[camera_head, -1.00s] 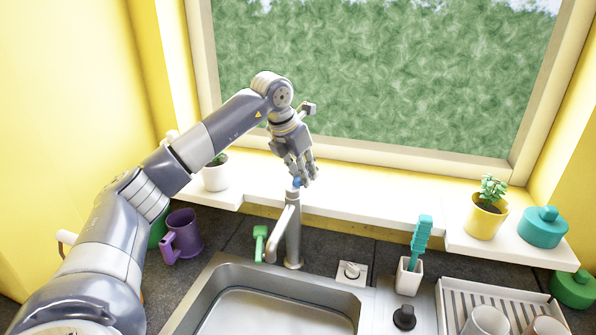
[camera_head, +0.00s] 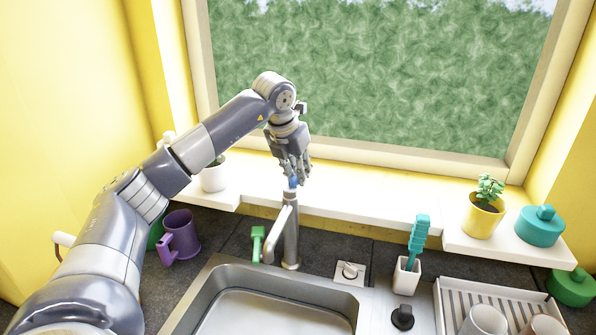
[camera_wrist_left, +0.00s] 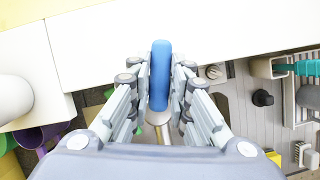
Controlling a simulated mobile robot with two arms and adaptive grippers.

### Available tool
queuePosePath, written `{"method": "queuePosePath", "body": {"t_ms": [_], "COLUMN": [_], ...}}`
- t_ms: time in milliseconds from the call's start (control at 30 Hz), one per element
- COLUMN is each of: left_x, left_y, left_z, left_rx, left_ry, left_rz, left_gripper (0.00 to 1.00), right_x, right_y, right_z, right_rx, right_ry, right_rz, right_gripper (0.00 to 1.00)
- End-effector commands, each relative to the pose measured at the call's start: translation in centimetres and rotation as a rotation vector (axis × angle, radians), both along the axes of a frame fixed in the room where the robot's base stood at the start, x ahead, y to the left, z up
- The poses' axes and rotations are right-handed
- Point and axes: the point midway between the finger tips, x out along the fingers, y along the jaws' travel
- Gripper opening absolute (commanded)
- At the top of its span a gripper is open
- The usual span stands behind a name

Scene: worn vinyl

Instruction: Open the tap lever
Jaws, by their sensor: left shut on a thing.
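The tap (camera_head: 290,235) is a metal column with a spout, standing behind the sink. Its blue lever (camera_head: 293,182) is at the top of the column. In the left wrist view the blue lever (camera_wrist_left: 160,75) is upright in the picture between the two fingers. My left gripper (camera_head: 292,178) is above the tap, shut on the blue lever; it also fills the lower part of the left wrist view (camera_wrist_left: 160,95). The fingers hide part of the lever in the head view. My right gripper is not in view.
The sink (camera_head: 275,310) is in front of the tap. A green-handled item (camera_head: 257,243) stands close left of the tap, and a purple mug (camera_head: 180,236) further left. A white cup with a teal brush (camera_head: 407,277) is to the right. The window sill (camera_head: 350,205) is behind.

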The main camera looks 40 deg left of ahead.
Motion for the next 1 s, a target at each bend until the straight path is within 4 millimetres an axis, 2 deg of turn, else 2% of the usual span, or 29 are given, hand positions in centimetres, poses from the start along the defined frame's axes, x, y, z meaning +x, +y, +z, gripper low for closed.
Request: {"method": "queuePosePath", "body": {"t_ms": [33,100,400,533,667,1000], "left_x": [0.1,0.1,0.0,-0.2,-0.9,-3.6], "left_y": [0.1,0.1,0.0,0.0,-0.1,-0.4], "left_z": [0.4,0.3,0.1,0.8,2.7,9.2], "left_rx": [0.001,0.0,-0.001,0.0,-0.001,0.0], "left_ry": [-0.009,-0.009,-0.003,-0.005,-0.008,-0.008], "left_rz": [0.001,0.001,0.0,0.0,0.0,0.0], "left_gripper": [0.23,0.38,0.38,0.38,0.38,0.38], "right_x": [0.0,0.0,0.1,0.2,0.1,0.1], "right_y": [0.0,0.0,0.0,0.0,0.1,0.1], "right_z": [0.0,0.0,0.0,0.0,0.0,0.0], "right_rx": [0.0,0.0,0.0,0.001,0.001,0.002], "right_ry": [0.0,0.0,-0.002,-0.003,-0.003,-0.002], "right_rz": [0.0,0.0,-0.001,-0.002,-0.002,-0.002], "right_gripper": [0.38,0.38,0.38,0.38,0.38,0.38]}}
